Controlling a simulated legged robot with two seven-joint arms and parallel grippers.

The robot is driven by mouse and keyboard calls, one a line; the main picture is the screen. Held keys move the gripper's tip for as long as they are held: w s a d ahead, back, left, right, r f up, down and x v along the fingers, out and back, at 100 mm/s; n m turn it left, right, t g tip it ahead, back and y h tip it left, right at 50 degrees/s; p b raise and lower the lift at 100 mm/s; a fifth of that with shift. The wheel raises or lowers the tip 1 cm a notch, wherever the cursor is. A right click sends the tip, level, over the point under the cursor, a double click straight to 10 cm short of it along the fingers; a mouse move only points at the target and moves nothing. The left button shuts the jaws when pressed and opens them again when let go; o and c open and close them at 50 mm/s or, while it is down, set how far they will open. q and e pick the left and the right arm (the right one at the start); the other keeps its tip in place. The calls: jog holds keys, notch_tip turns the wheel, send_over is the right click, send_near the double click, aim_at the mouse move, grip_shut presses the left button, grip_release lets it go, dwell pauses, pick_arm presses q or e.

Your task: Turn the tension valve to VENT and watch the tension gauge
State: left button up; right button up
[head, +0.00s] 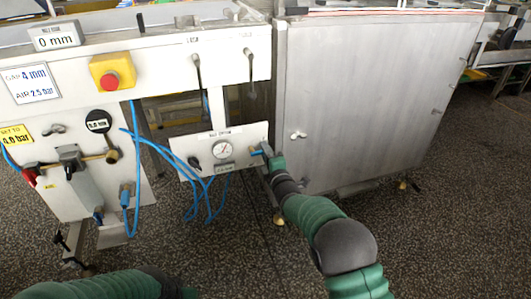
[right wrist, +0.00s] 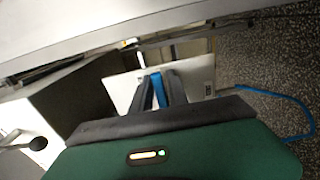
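The white tension panel (head: 190,144) hangs low under the machine, with a round white tension gauge (head: 222,150) on it. The gauge needle is too small to read surely. The blue valve handle (head: 256,153) is at the panel's right end; its VENT marking cannot be made out. My right gripper (head: 266,151) is at this handle. In the right wrist view, the blue handle (right wrist: 158,90) fills the gap between the two dark fingers (right wrist: 158,95), which are closed on it. My left arm shows at the bottom left; its gripper is out of view.
Blue hoses (head: 207,195) hang below the panel. A control board at left carries a red stop button on a yellow box (head: 111,72), and a black round gauge (head: 98,121). A large steel cabinet (head: 360,95) stands right of the panel. The speckled floor in front is clear.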

grip_shut()
